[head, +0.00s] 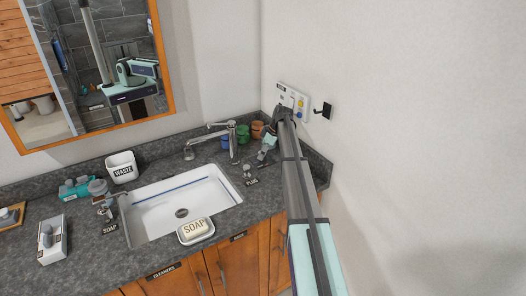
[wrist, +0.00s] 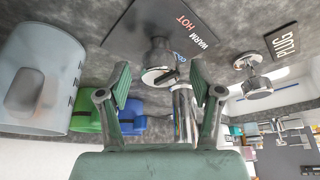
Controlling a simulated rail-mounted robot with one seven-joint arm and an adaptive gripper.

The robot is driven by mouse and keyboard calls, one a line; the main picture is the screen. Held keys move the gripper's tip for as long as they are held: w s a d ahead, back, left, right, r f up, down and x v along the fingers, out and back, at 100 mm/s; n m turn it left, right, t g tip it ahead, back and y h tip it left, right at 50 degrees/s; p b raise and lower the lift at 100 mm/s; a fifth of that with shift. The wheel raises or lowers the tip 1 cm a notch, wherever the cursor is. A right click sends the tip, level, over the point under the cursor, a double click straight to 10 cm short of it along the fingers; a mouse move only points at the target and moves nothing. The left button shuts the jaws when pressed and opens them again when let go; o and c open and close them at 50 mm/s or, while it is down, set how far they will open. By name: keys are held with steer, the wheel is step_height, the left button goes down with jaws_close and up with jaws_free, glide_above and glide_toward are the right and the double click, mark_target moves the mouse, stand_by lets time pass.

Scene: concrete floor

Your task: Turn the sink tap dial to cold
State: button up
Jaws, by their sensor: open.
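The chrome tap dial (wrist: 158,62) stands on a dark plate (wrist: 180,35) marked "WARM" and "HOT" in the wrist view. In the head view my gripper (head: 267,144) is over the counter right of the tap (head: 231,136), and the dial cannot be made out there. The tap's chrome body also shows in the wrist view (wrist: 184,112), behind the fingers.
The plug knob (wrist: 254,82) stands beside the dial, with its "PLUG" label (wrist: 281,44). A greyish cup (wrist: 38,85), a green cup (wrist: 85,114) and a blue cup (wrist: 131,125) stand on the other side. The white sink (head: 160,215) lies left; the wall (head: 400,130) is close on the right.

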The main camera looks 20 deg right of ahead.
steer(key=c, duration=1.1)
steer(key=shift+f+m+b, duration=0.15)
steer(key=shift+m+b, duration=0.15)
steer(key=shift+b, duration=0.1)
steer(key=m+b, duration=0.1)
steer(key=m+t+b, duration=0.1)
steer(key=shift+s+a+f+m+h, duration=0.1)
steer(key=shift+a+m+h, duration=0.05)
steer(key=shift+m+h, duration=0.15)
steer(key=m+b, duration=0.1)
steer(key=m, duration=0.1)
steer(key=m+h+b, duration=0.1)
steer(key=m+b, duration=0.1)
steer(key=shift+a+t+h, duration=0.1)
steer(key=shift+t+h, duration=0.2)
steer(key=m+h+b, duration=0.1)
steer(key=m+h, duration=0.1)
steer(key=m, duration=0.3)
steer(key=shift+a+m+b, duration=0.1)
steer(key=shift+m+b, duration=0.2)
steer(key=shift+m, duration=0.1)
steer(key=m+h, duration=0.1)
steer(key=m, duration=0.1)
steer(key=m+b, duration=0.1)
steer(key=m, duration=0.1)
steer(key=shift+r+m+g+h, duration=0.2)
steer(key=shift+m+g+h, duration=0.2)
